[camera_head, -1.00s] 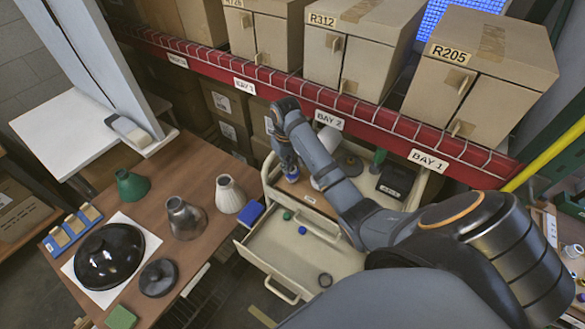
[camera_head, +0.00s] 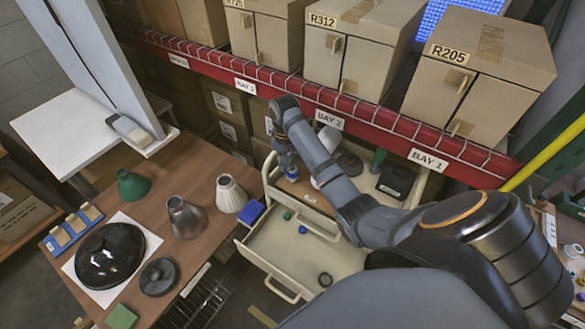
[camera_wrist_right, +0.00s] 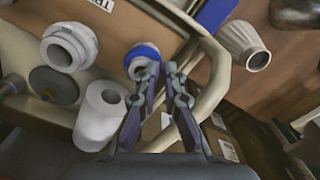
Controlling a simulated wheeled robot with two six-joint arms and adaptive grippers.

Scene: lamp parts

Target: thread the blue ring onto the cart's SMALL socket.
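The blue ring (camera_head: 292,175) is on top of the cart (camera_head: 258,265), below my right gripper (camera_head: 283,162). In the right wrist view, the blue ring (camera_wrist_right: 143,51) sits around a small white socket (camera_wrist_right: 138,69), apparently encircling it; how far down it sits I cannot tell. My right gripper (camera_wrist_right: 161,67) has a narrow gap between its fingertips, with no object clearly held. Its left finger overlaps the ring's edge in the picture; contact is unclear. A larger white socket (camera_wrist_right: 68,47) stands to the left. My left gripper is not in view.
A white cylinder (camera_wrist_right: 102,115) stands close left of my right gripper. The cart's open drawer (camera_head: 275,240) holds small green and blue pieces and a dark ring (camera_head: 325,280). A wooden table (camera_head: 205,160) with lamp shades is to the left. A red shelf beam (camera_head: 290,90) runs behind.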

